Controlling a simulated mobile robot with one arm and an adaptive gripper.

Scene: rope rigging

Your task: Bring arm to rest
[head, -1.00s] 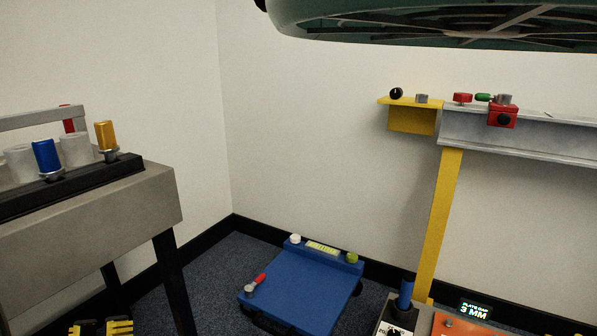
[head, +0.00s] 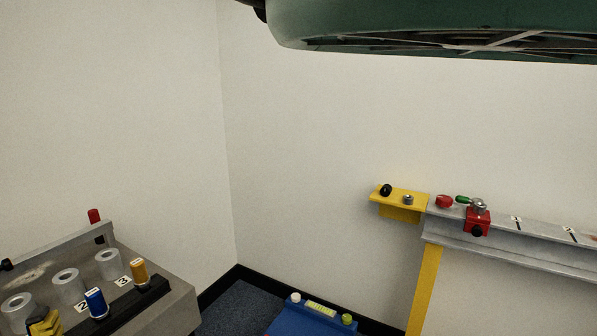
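I cannot make out both fingertips or anything held. The rest of my arm cannot be clearly made out.
The bench holds grey cylinders (head: 108,264), a blue handle (head: 95,302) and an orange handle (head: 139,271). A steel beam (head: 540,232) with a red clamp (head: 477,221) runs right. A blue case (head: 300,320) is low centre. A dark green body (head: 430,25) spans the top.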

